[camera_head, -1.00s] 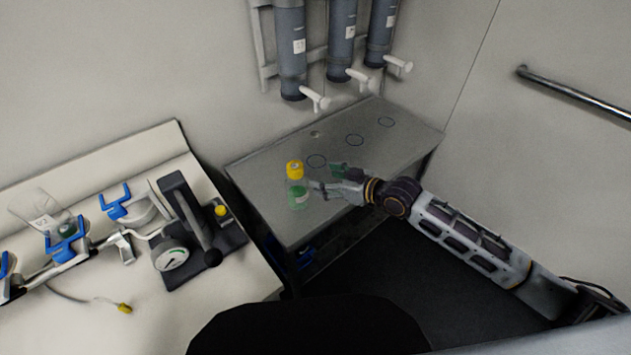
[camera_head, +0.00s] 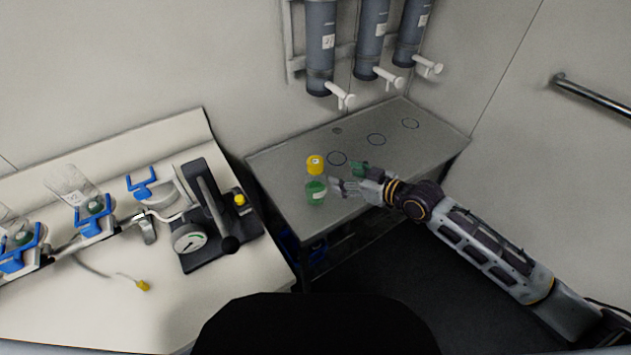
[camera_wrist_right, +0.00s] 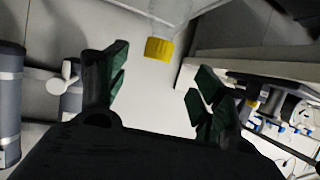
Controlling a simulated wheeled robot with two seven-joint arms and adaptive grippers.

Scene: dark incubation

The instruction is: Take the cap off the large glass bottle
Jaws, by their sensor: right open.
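The large glass bottle (camera_head: 316,191) is clear, with green and a white label on its lower part. It stands upright near the front left of the grey metal bench. Its yellow cap (camera_head: 315,164) is on top. My right gripper (camera_head: 347,177) is just right of the bottle, with its fingers toward it. In the right wrist view my right gripper (camera_wrist_right: 157,76) is open and empty. The cap (camera_wrist_right: 159,49) shows there beyond the gap between the green-padded fingers, with part of the clear bottle (camera_wrist_right: 176,12) at the top edge. My left gripper is not seen.
The grey metal bench (camera_head: 280,172) has marked circles and free room behind the bottle. Grey dispensers (camera_head: 320,50) with white taps hang on the wall above. A white bench (camera_head: 235,305) at left holds a dark gauge device (camera_head: 197,258) and flasks in blue clamps (camera_head: 95,222).

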